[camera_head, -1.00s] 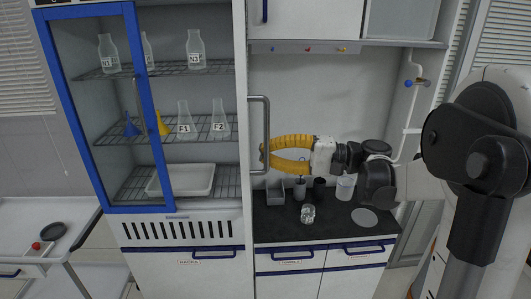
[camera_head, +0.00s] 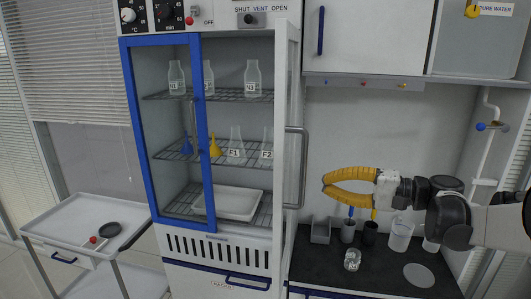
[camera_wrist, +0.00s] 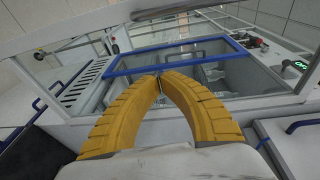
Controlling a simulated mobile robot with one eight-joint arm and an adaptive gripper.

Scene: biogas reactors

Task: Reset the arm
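My gripper (camera_head: 324,183) is at the end of my arm, which comes in from the right in the head view. Its two yellow ribbed fingers curve together and their tips meet, with nothing seen between them. The wrist view also shows the tips together (camera_wrist: 160,78). The gripper is in front of the dark counter and wall, just right of the grey vertical door handle (camera_head: 298,168), with a small gap in the picture. The cabinet door (camera_head: 288,120) bearing that handle appears nearly edge-on, standing open.
The cabinet holds labelled bottles, flasks (camera_head: 235,148), funnels and a white tray (camera_head: 238,203) behind a blue frame (camera_head: 134,130). Below my gripper, the black counter (camera_head: 320,268) carries cups and a glass beaker (camera_head: 352,260). A white cart (camera_head: 75,222) stands at the left.

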